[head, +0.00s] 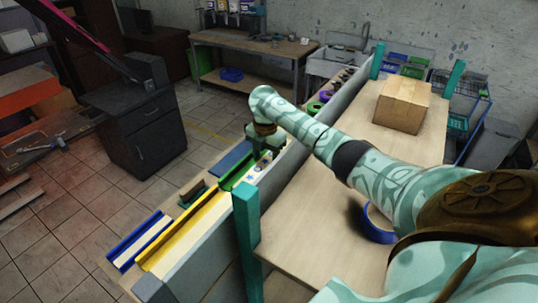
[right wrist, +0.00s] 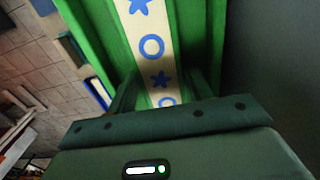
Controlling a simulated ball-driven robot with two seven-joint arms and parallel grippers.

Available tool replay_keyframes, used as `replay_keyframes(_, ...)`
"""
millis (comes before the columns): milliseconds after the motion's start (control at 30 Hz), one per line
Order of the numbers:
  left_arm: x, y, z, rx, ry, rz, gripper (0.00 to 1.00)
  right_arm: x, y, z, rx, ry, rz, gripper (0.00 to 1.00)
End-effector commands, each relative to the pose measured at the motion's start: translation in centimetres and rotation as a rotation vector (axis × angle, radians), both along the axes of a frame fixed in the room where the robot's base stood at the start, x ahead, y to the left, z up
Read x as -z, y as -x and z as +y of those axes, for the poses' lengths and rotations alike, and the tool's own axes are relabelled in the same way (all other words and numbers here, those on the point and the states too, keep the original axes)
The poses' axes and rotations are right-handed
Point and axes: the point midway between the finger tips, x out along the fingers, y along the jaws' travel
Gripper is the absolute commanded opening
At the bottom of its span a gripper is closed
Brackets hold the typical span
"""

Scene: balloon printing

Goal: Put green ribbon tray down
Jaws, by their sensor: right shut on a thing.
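The green ribbon tray (head: 237,171) is a long green channel over the narrow left bench strip, beyond the yellow tray (head: 182,230). In the right wrist view the tray (right wrist: 96,45) fills the upper middle. A cream ribbon (right wrist: 151,48) with blue stars and rings lies along it. My right gripper (head: 262,142) is at the tray; in the right wrist view its fingers (right wrist: 160,88) are shut on it. I cannot tell whether the tray touches the bench. My left gripper is not in view.
A blue tray (head: 138,241) lies left of the yellow one. A grey divider (head: 207,243) and a teal post (head: 246,235) stand beside the strip. A cardboard box (head: 402,106) and a blue ring (head: 378,226) are on the wooden tabletop, whose middle is mostly clear under my arm.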

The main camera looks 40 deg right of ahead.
Motion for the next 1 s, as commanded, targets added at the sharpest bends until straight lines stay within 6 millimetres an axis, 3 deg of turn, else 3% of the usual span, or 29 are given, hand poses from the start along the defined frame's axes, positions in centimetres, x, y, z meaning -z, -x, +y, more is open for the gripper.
replay_keyframes(367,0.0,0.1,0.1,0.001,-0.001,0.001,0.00,0.7,0.2,0.2,-0.003,-0.001,-0.002,0.14)
replay_keyframes(400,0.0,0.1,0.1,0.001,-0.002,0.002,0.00,0.8,0.2,0.2,-0.003,0.000,-0.001,0.56)
replay_keyframes(467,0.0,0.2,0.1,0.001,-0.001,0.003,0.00,0.8,0.2,0.2,-0.003,0.000,-0.001,0.72)
replay_keyframes(800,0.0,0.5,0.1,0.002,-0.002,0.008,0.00,0.4,0.2,0.2,-0.003,0.000,-0.003,0.72)
replay_keyframes(1000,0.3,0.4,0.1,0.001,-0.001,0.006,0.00,-3.1,0.1,0.1,-0.004,0.001,-0.007,0.72)
